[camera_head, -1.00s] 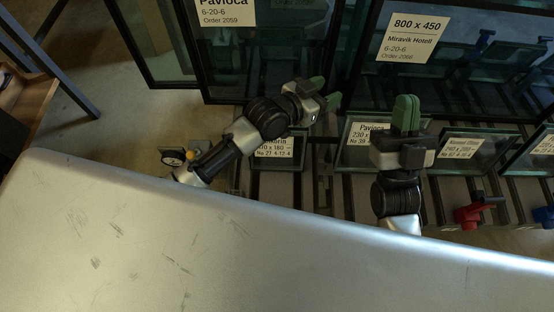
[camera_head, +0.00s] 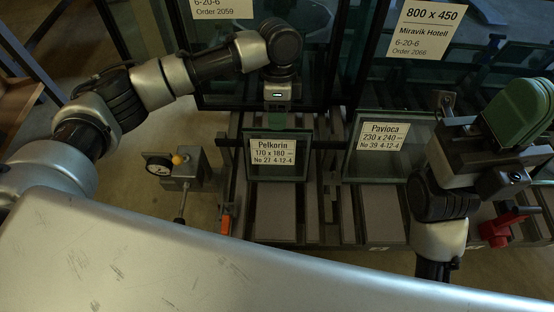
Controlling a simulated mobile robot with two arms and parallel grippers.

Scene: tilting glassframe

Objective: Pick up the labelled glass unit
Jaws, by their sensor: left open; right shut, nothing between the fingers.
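A small glass unit with a white label reading "Pelkorin 170 x 180" (camera_head: 261,175) stands in the rack in the middle of the head view. My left gripper (camera_head: 277,121) points down at its top edge; the green fingers overlap each other from here, and whether they touch the glass cannot be told. It is open. A wider glass unit labelled "Pavioca 230 x 240" (camera_head: 362,169) stands to the right of it. My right gripper (camera_head: 520,112) is shut and empty at the far right, its green fingers together, hiding part of the rack behind.
Large labelled panes, one marked "800 x 450" (camera_head: 386,50), stand upright behind the small units. A dial gauge on a fixture (camera_head: 162,167) is left of the rack. A red clamp (camera_head: 496,230) is at lower right. My silver body fills the foreground.

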